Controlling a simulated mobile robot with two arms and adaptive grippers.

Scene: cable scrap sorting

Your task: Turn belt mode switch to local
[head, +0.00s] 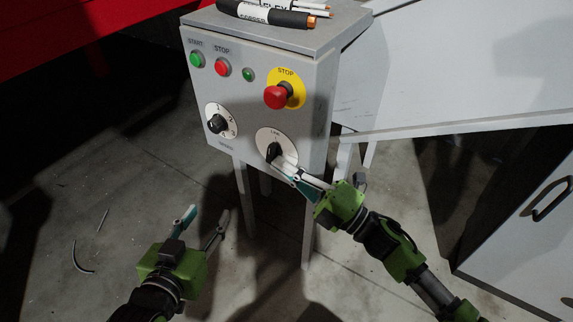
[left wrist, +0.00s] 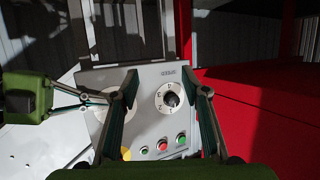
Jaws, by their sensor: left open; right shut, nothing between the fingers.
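The belt mode switch (head: 273,150) is a black knob on a white round dial, low on the right of the grey control box's front (head: 240,100). A small label, hard to read, shows at the dial's top. The knob looks roughly upright; its exact setting is unclear. My right gripper (head: 279,166) is shut and empty, its fingertips at the knob's lower edge; contact is unclear. In the left wrist view this dial (left wrist: 101,113) is partly hidden by fingers. My left gripper (head: 206,212) is open and empty, low in front of the box and apart from it.
The box also carries a speed dial (head: 216,124), a green start button (head: 196,59), a red stop button (head: 222,67) and a red emergency stop (head: 276,97). Cable pieces (head: 268,14) lie on top. A grey chute (head: 470,75) and cabinet (head: 525,235) stand right.

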